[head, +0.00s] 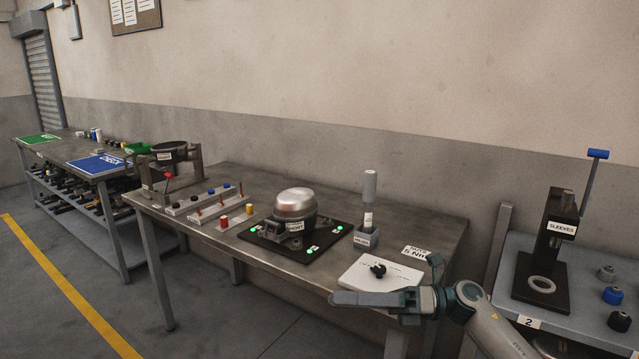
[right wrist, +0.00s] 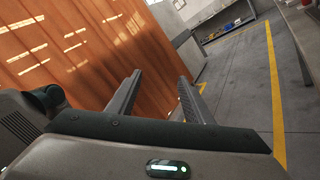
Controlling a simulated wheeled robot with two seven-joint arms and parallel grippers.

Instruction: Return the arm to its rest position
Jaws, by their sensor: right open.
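My right gripper (head: 372,299) is in the head view at the front edge of the middle workbench (head: 358,187). Its arm comes in from the lower right. It is beside a white board with a black knob (head: 380,270) and looks nearer to the camera than the board. In the right wrist view the two fingers of my right gripper (right wrist: 160,95) stand apart with nothing between them. Beyond them are an orange-brown wall panel and the grey floor. My left gripper is not in either view.
A compressor (head: 296,204) sits on a black plate with green lights. A grey tool (head: 369,190) stands upright in a holder. A press labelled SLEEVES (head: 548,250) stands on the right table. The left bench (head: 73,150) has green and blue mats. A yellow line (head: 72,287) crosses open floor.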

